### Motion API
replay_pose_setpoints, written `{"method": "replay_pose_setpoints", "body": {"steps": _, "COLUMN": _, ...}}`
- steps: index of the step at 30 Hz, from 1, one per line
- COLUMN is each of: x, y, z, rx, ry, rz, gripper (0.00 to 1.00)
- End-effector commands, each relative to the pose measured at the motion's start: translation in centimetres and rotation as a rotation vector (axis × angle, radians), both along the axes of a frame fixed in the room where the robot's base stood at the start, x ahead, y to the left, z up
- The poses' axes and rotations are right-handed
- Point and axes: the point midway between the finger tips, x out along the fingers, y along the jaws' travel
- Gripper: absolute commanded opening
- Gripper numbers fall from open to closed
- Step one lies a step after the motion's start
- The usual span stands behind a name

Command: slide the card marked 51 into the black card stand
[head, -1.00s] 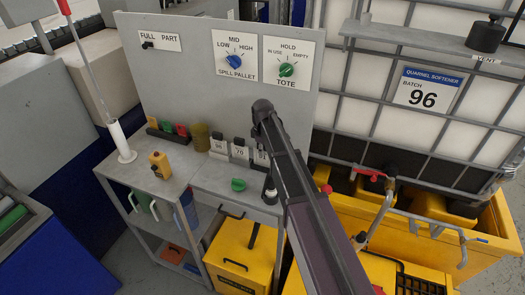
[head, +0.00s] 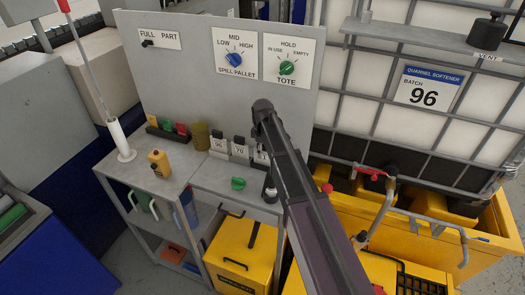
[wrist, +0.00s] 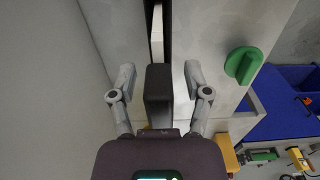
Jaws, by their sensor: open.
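In the head view several white cards with black tops stand in a row on the grey bench against the panel. The left one (head: 218,146) and the middle one (head: 240,150) show small numbers, the middle reading like 70 or 76. A third card (head: 261,157), at the right, is partly hidden by my arm; its number is not readable. In the wrist view my gripper (wrist: 158,78) is open, with its fingers apart on both sides of a black block (wrist: 158,98), apparently a card's top. A white edge (wrist: 157,35) shows beyond it. I cannot clearly identify the black card stand.
A green knob (head: 238,184) is on the bench front; it shows right of my gripper in the wrist view (wrist: 243,65). The upright panel (head: 200,75) closes the back.

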Motion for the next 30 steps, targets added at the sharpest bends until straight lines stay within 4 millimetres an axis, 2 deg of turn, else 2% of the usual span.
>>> {"method": "replay_pose_setpoints", "body": {"steps": 11, "x": 0.0, "y": 0.0, "z": 1.5, "rx": 0.0, "ry": 0.0, "rz": 0.0, "gripper": 0.63}}
{"method": "replay_pose_setpoints", "body": {"steps": 30, "x": 0.1, "y": 0.1, "z": 6.7, "rx": 0.0, "ry": 0.0, "rz": 0.0, "gripper": 0.63}}
